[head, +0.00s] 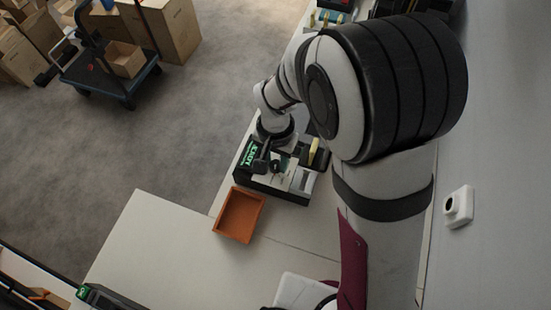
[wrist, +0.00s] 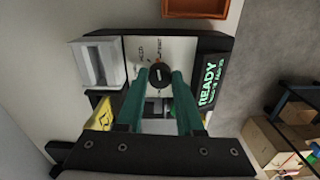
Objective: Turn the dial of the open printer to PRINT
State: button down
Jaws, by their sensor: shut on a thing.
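The open printer (head: 297,196) stands on the white counter in the head view, beneath my wrist. In the wrist view its light panel carries a dark round dial (wrist: 160,76) with small labels around it, too small to read surely. A lit green display reading READY (wrist: 208,80) is to the right of the dial. My gripper (wrist: 159,74) has its two green fingers on either side of the dial, shut on it. In the head view my gripper (head: 270,162) is low over the printer. The dial's pointer is too small to read clearly.
An orange tray (head: 239,215) sits just in front of the printer; its edge shows in the wrist view (wrist: 195,14). Another device with a green light (head: 84,291) is at the lower left. A cart (head: 110,75) and cartons stand on the floor beyond the counter.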

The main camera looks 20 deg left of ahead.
aim_at(275, 164)
jog(key=shift+m, duration=1)
jog(key=c, duration=0.5)
grip_release()
jog(key=shift+c, duration=0.2)
notch_tip(275, 164, up, 16)
